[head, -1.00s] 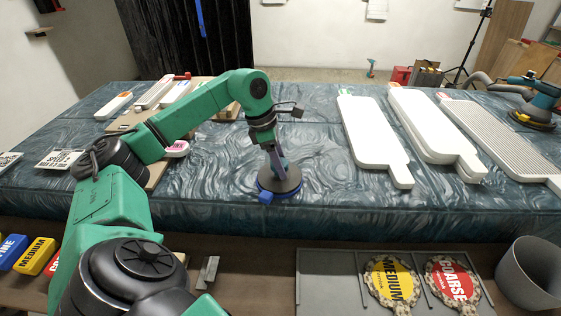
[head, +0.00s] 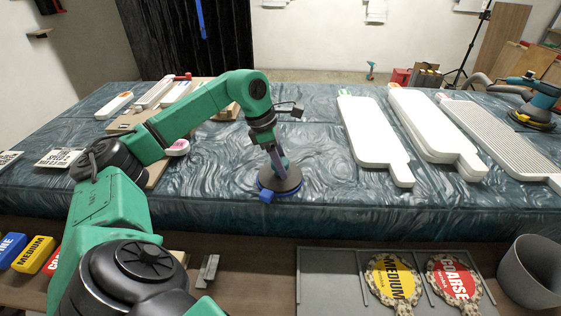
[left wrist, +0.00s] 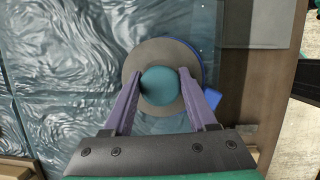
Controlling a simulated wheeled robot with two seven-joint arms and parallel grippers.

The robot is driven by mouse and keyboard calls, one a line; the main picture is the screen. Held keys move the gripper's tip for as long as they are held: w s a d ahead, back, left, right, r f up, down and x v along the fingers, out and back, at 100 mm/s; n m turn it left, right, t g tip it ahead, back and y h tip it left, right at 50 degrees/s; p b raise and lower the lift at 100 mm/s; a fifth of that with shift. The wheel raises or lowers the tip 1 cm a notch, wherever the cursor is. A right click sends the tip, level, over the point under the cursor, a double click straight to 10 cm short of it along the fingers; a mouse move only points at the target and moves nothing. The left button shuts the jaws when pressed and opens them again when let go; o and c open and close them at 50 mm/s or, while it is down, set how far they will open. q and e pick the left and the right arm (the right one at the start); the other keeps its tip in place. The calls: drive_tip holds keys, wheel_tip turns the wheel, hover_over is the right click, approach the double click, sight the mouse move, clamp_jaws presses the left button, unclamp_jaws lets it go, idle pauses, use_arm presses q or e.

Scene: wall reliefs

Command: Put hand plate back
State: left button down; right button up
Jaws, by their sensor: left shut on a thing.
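The hand plate is a round grey disc (head: 290,188) with a blue edge and a small blue tab. It is near the front edge of the blue-green patterned slab, in the middle of the head view. In the left wrist view the disc (left wrist: 152,53) has a round teal knob (left wrist: 160,87) at its centre. My left gripper (head: 278,163) points down over it, and in the left wrist view its two purple fingers (left wrist: 160,75) are closed on both sides of the knob. I cannot tell whether the disc touches the slab. My right gripper is not in view.
White paddle-shaped boards (head: 370,140) lie on the right of the slab (head: 335,210). Below its front edge are a grey tray (head: 328,280) with round MEDIUM (head: 393,278) and COARSE (head: 453,278) pads, and a grey bucket (head: 530,275). Labelled blocks (head: 35,255) stand at lower left.

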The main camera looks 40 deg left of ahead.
use_arm(q)
drive_tip(key=shift+c, duration=0.6)
unclamp_jaws()
drive_tip(key=shift+s+d+f+g, duration=0.15)
drive_tip(key=shift+s+f+g, duration=0.15)
drive_tip(key=shift+f, duration=0.45)
drive_tip(key=p+v, duration=0.3)
drive_tip(key=v, duration=1.2)
drive_tip(key=shift+r, duration=0.2)
